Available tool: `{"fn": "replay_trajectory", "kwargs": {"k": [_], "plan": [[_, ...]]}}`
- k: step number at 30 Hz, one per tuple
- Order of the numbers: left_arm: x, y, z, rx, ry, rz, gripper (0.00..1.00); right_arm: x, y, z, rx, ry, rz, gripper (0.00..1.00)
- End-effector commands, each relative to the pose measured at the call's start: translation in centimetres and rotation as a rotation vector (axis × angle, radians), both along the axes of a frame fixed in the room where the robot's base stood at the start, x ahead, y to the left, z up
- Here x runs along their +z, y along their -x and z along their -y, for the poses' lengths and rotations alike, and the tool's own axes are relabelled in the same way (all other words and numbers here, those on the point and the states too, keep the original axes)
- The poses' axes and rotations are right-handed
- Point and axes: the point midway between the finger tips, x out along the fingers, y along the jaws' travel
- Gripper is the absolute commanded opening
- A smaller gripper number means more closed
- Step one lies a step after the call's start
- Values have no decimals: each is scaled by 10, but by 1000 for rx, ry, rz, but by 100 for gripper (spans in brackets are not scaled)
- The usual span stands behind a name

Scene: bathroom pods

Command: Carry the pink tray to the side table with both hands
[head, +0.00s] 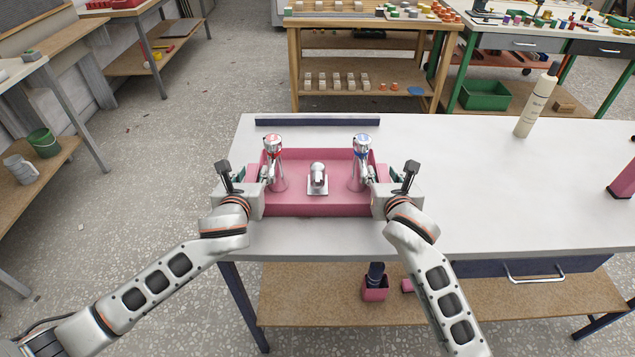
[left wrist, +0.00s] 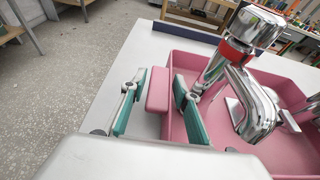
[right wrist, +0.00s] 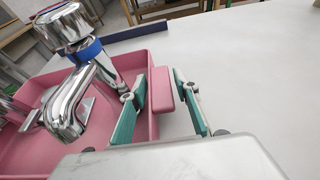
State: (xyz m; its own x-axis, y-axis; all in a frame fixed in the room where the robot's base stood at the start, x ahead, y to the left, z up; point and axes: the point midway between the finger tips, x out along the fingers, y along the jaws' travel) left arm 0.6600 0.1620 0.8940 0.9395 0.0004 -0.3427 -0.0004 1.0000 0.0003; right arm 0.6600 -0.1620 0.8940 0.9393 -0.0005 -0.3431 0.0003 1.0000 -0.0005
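The pink tray (head: 315,210) sits on the white worktop (head: 480,190). It holds a chrome tap with a red ring (head: 274,158), one with a blue ring (head: 362,158), and a small chrome fitting (head: 317,178) between them. My left gripper (head: 262,174) is at the tray's left end; in the left wrist view its fingers stand apart on either side of a pink handle (left wrist: 158,88). My right gripper (head: 375,174) is likewise open around the right handle (right wrist: 163,90). Gaps show beside both handles. Which table is the side table I cannot tell.
A dark blue strip (head: 317,122) lies behind the tray. A cream bottle (head: 538,103) and a pink object (head: 622,180) stand right. Wooden tables stand at the back (head: 375,105) and left (head: 40,170). Speckled floor (head: 180,150) is open to the left.

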Motion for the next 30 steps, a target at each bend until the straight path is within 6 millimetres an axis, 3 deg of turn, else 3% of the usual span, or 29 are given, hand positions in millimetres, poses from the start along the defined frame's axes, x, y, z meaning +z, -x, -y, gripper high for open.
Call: {"fn": "replay_trajectory", "kwargs": {"k": [2,5,6,20,30], "plan": [[0,0,0,0,0,0,28,0,0,0,0,0,0,28],[0,0,0,0,0,0,2,0,0,0,0,0,0,2],[0,0,0,0,0,0,0,0,0,0,0,0,0,0],[7,-1,0,0,1,7,0,7,-1,0,0,-1,7,0],[28,-1,0,1,0,12,0,28,-1,0,0,-1,12,0]]}}
